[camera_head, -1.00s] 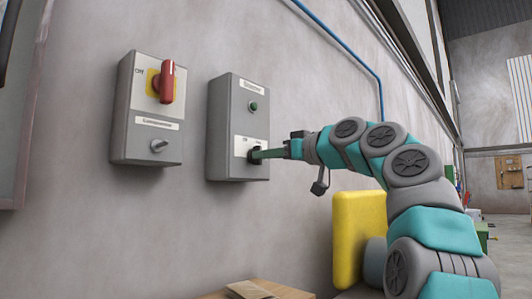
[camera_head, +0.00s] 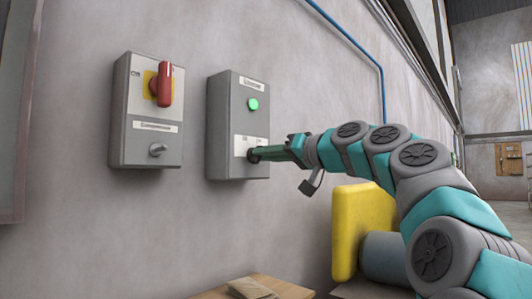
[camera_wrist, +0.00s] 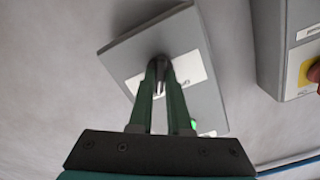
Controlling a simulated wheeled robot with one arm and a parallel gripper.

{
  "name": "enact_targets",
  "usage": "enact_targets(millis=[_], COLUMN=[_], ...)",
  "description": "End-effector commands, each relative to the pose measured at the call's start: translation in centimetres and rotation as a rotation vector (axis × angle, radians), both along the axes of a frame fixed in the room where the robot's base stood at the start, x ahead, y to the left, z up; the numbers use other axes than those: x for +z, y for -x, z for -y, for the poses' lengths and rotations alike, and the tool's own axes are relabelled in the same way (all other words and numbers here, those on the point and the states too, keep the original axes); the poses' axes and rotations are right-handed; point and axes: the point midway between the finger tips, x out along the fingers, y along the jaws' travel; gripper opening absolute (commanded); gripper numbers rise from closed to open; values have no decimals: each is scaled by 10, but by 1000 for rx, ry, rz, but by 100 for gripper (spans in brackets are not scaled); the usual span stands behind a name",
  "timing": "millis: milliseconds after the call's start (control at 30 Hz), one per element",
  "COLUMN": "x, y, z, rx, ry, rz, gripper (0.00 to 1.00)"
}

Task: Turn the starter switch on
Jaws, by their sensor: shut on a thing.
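The starter box (camera_head: 222,128) is a grey wall box, the right one of two in the head view. Its round indicator (camera_head: 253,104) glows bright green. The small dark starter switch (camera_head: 252,155) sits on the white label plate low on its face. My gripper (camera_head: 258,154) reaches it from the right and is shut on the switch knob. In the wrist view the green fingers (camera_wrist: 161,75) close around the grey knob (camera_wrist: 158,62) over the white label. The fingers partly hide the knob, so I cannot read its exact angle. The green light (camera_wrist: 193,125) also shows there.
Left of it hangs another grey box with a red rotary handle (camera_head: 165,84) on yellow and a small grey knob (camera_head: 157,149). A yellow block (camera_head: 352,225) stands below my arm. A wooden surface (camera_head: 285,287) is at the bottom. A blue pipe (camera_head: 352,52) runs along the wall.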

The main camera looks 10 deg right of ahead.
Motion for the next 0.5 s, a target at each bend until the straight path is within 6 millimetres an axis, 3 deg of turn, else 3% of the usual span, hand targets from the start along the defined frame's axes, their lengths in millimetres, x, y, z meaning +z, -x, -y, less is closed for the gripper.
enact_targets(millis=[367, 400, 500], x=[1, 1, 1], y=[0, 0, 0], z=[1, 1, 1], rx=[-2, -2, -2], ry=[-5, -5, -5], rz=[0, 0, 0], gripper=[0, 21, 32])
